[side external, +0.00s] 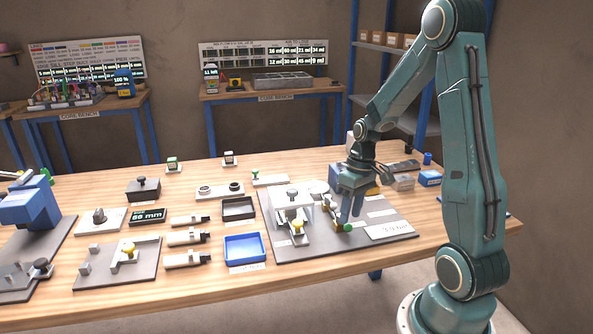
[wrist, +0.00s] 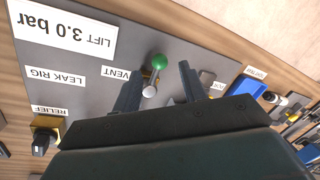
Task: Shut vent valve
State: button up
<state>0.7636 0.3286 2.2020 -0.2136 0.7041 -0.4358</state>
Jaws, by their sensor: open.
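The vent valve (wrist: 150,91) has a lever with a green ball knob (wrist: 159,61), beside the "VENT" label (wrist: 115,74) on the grey rig plate (wrist: 62,58). In the side view the green knob (side external: 348,227) shows at the front of the plate (side external: 320,248), by a small brass-coloured body (side external: 338,227). My gripper (side external: 349,212) points down above it. In the wrist view my open gripper (wrist: 160,70) has one finger on each side of the lever, with gaps to both. Whether the fingertips are level with the knob is hard to tell.
A relief knob (wrist: 42,140) stands on the same plate. A clear block (side external: 290,212) and a lever fitting (side external: 292,232) stand left of my gripper in the side view. A blue tray (side external: 244,261) lies left of the plate. Small boxes (side external: 429,178) lie behind right.

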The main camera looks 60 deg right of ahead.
jog(key=shift+a+f, duration=0.15)
jog(key=shift+f, duration=0.6)
jog(key=shift+a+f, duration=0.15)
jog(key=shift+f, duration=0.55)
jog(key=shift+w, duration=0.1)
grip_shut()
